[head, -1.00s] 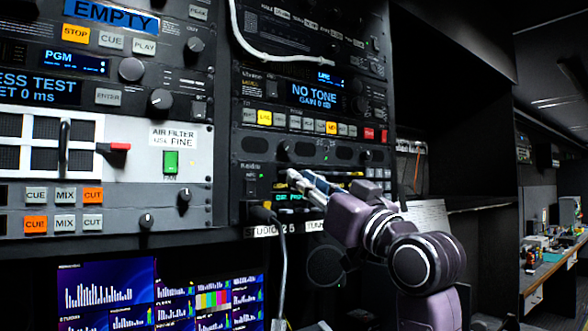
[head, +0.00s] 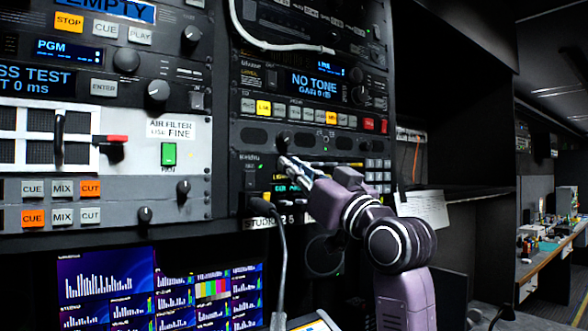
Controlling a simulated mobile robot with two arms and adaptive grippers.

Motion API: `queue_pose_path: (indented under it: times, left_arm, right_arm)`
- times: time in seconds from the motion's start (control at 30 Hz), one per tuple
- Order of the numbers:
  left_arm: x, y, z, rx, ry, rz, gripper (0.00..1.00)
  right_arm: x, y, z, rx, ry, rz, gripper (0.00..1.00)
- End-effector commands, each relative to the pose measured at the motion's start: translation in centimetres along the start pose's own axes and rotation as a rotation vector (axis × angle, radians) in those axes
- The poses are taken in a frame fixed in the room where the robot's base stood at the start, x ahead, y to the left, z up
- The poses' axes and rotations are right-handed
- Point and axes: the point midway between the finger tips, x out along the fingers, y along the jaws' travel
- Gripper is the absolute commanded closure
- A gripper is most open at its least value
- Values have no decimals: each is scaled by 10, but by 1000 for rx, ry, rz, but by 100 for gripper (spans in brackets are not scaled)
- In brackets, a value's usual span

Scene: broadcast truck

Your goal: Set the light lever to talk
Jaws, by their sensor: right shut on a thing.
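My right gripper (head: 288,165) reaches up to the dark matrix panel (head: 250,178) in the middle rack. It is shut on a small control there, most likely the light lever. The fingers hide the lever, so I cannot read its position or any "talk" mark. The fingertips sit just below a round black knob (head: 283,140). A lit teal display (head: 287,187) shows partly behind the fingers. My left gripper is out of view.
A gooseneck microphone (head: 262,206) rises just below and left of my right gripper. Left stands a white panel with a red-tipped lever (head: 112,139) and a green fan switch (head: 168,154). Monitors (head: 105,283) fill the lower left. A white cable (head: 250,42) hangs above.

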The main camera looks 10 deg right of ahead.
Motion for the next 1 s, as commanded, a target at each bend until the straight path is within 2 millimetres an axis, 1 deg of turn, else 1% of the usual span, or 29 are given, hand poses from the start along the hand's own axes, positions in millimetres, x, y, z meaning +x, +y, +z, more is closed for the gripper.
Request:
queue_pose_path:
  times: [0.03, 0.2, 0.5, 0.7, 1.0]
  left_arm:
    - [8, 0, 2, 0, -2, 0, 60]
    - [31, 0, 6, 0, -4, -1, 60]
    - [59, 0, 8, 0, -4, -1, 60]
    - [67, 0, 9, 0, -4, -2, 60]
    - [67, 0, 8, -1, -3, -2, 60]
  right_arm:
    - [-2, 0, 6, 0, 16, 0, 100]
    - [-4, 1, 14, -1, 122, 1, 100]
    - [-2, 0, 22, -2, 317, 1, 100]
    - [-1, 1, 22, -1, 403, 1, 100]
    - [-1, 0, 21, 0, 425, 1, 100]
